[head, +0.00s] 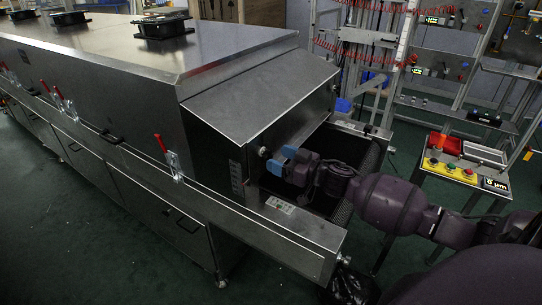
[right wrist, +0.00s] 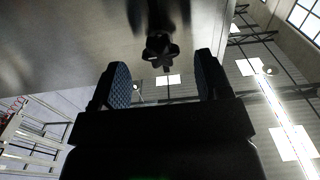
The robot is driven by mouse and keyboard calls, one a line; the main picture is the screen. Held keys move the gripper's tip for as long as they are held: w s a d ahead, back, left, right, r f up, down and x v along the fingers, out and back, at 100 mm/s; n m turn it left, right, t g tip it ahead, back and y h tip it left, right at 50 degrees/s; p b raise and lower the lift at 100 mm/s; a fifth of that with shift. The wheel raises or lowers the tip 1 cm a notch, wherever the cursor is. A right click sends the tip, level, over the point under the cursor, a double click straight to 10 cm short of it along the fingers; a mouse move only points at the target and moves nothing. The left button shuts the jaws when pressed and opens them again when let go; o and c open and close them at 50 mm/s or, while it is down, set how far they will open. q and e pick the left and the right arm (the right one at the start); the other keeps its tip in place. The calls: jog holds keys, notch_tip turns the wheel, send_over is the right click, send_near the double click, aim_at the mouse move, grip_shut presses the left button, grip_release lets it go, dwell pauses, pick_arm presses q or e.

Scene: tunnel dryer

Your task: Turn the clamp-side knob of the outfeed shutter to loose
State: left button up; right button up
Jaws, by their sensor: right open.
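The outfeed shutter (head: 255,95) is the sloped metal hood at the right end of the dryer. A small knob (head: 263,152) sits on its lower near corner, on the side with the red-handled clamps. In the right wrist view a dark lobed knob (right wrist: 160,50) stands out from a metal face, ahead of the fingertips and between them. My right gripper (head: 282,160) is open, its blue-padded fingers pointing at the knob. In the right wrist view the gripper (right wrist: 161,68) shows a gap between the fingers and no grip on the knob. My left gripper is not in view.
A side rail (head: 235,220) runs along the dryer below the knob. Red-handled clamps (head: 161,143) stand along it. The dark outfeed opening and conveyor lie under my right arm. A control stand (head: 455,172) with coloured buttons is to the right. Green floor is free at the front left.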

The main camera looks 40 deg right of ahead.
aim_at(271, 155)
jog(key=x, duration=0.2)
jog(key=shift+w+a, duration=0.15)
jog(key=shift+w, duration=0.2)
jog(key=shift+w+a, duration=0.1)
jog(key=shift+w, duration=0.15)
jog(key=c, duration=0.9)
